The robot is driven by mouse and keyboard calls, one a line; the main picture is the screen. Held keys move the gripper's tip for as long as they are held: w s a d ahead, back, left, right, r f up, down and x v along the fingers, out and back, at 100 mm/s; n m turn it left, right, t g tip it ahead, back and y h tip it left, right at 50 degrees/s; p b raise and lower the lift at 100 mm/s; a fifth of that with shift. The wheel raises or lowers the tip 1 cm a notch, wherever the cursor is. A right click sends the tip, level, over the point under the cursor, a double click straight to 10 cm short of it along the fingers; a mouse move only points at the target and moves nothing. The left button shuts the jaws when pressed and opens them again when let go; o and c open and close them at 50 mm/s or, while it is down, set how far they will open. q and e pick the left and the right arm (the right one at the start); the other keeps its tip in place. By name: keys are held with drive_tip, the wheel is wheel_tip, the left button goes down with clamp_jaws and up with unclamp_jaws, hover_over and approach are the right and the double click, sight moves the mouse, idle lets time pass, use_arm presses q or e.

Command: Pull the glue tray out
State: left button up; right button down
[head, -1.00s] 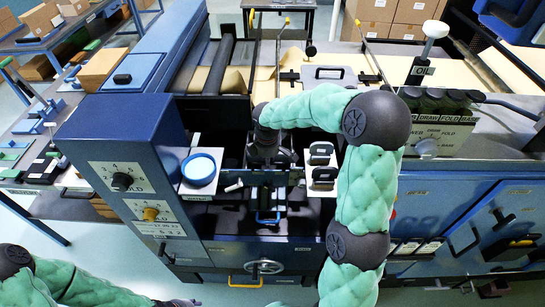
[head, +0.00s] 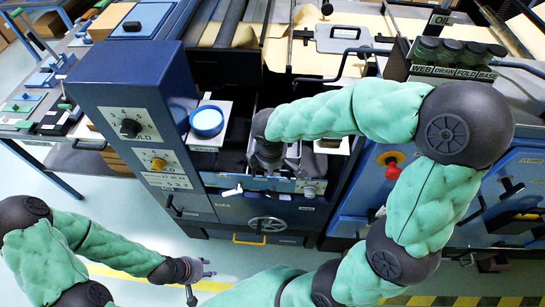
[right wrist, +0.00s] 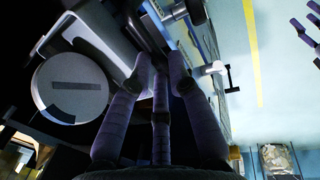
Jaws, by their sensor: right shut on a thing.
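The glue tray (head: 305,187) is in the front bay of the blue machine, its blue-grey front bar crossing the bay. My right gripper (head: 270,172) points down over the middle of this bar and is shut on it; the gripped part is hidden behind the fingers. In the right wrist view the fingers (right wrist: 160,78) are close together at a dark edge, and the gripped part cannot be made out. My left gripper (head: 200,277) is empty and open over the floor at lower left, clear of the machine. Its spread fingers also show in the right wrist view (right wrist: 304,34).
A round blue-rimmed pot (head: 207,121) stands on a bracket left of the bay. A white T-lever (head: 232,191) sticks out beside the tray front. A handwheel (head: 267,225) and yellow handle (head: 250,240) are below. The floor before the machine is clear.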

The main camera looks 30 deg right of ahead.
idle(0.3)
drive_tip(key=c, duration=1.2)
unclamp_jaws()
drive_tip(key=shift+o, duration=0.2)
drive_tip(key=shift+r, duration=0.1)
wheel_tip(320, 180, up, 12)
drive_tip(key=s+a, duration=0.1)
drive_tip(key=s, duration=0.1)
drive_tip(key=shift+a+f, duration=0.15)
drive_tip(key=shift+f, duration=0.05)
drive_tip(key=shift+s+f, duration=0.1)
